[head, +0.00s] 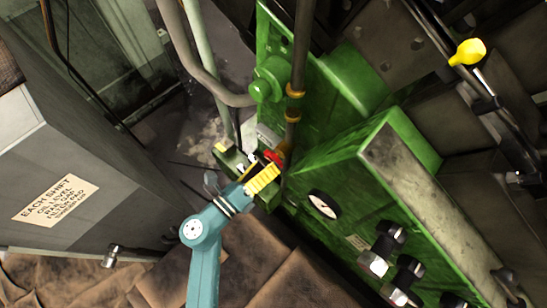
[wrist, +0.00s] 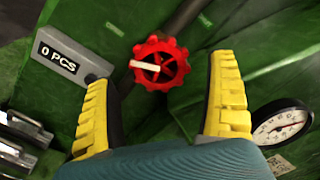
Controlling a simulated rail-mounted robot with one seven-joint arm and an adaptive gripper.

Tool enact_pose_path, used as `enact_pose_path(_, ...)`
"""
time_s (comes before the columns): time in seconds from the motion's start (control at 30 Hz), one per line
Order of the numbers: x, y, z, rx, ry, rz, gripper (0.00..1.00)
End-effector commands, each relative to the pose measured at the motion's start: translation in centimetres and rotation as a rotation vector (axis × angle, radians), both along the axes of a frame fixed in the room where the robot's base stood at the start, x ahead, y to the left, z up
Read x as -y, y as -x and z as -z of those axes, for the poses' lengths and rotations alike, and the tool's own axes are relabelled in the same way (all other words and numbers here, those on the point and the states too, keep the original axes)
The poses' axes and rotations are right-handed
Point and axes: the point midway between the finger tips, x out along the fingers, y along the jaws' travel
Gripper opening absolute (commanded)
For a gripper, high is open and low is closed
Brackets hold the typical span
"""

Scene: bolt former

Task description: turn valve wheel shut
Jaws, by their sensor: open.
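The valve wheel is a small red scalloped handwheel with a pale pointer mark across it. In the wrist view the valve wheel (wrist: 160,62) lies ahead of my gripper, between the lines of its two fingers and a little left of centre. My gripper (wrist: 164,88) has yellow ribbed fingers spread wide, with nothing between them. In the head view the red valve wheel (head: 273,156) shows just beyond my gripper (head: 264,172), partly hidden by it. I see no finger touching the wheel.
A counter marked "0 PCS" (wrist: 66,56) sits left of the wheel. A round gauge (wrist: 281,125) is close to the right finger. In the head view, the green machine (head: 350,130), a vertical pipe (head: 298,60) and a grey cabinet (head: 80,190) flank the arm.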

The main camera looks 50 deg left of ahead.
Motion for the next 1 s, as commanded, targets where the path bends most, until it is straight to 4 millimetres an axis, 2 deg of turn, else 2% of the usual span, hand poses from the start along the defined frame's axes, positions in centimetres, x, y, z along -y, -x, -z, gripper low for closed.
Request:
enact_pose_path(0.1, -0.2, -2.0, 0.0, 0.0, -0.001, 0.003, 0.88)
enact_pose_path(0.2, -0.4, -2.8, 0.0, 0.0, -0.001, 0.001, 0.88)
enact_pose_path(0.5, -0.5, -3.1, 0.0, -0.001, -0.001, -0.001, 0.87)
enact_pose_path(0.83, -0.4, -3.0, 0.0, 0.0, -0.001, 0.0, 0.24)
enact_pose_path(1.0, -0.5, -3.0, 0.0, -0.001, -0.009, 0.0, 0.24)
